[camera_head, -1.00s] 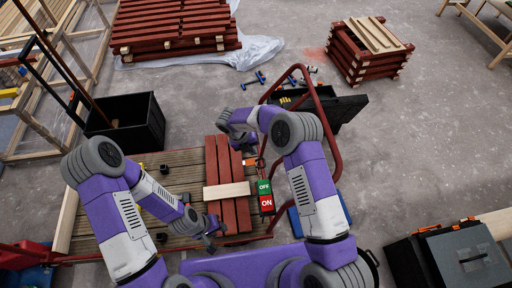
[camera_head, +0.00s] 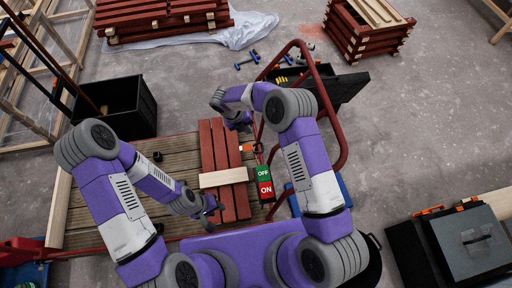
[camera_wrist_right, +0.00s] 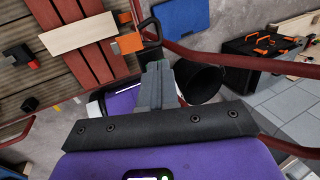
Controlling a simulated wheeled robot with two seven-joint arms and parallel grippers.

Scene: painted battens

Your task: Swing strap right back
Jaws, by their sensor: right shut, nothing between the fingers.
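No part is clearly recognisable as the strap. A pale wooden strip (camera_head: 223,178) lies across several red battens (camera_head: 231,153) on the slatted deck; both also show in the right wrist view, strip (camera_wrist_right: 78,34) and battens (camera_wrist_right: 95,62). An orange block (camera_wrist_right: 130,43) sits at the battens' edge, beside a black loop (camera_wrist_right: 151,24). My right gripper (camera_head: 243,126) is above the battens' far right side. Its fingers (camera_wrist_right: 156,68) are shut and empty, with the loop just beyond their tips in the picture. My left gripper (camera_head: 215,206) is near the battens' near end; its jaw opening is unclear.
A green-and-red OFF/ON panel (camera_head: 264,184) stands right of the battens. A red tubular rail (camera_head: 337,125) curves around that side. A black bin (camera_head: 143,108) is at the left and a toolbox (camera_head: 470,240) at the lower right.

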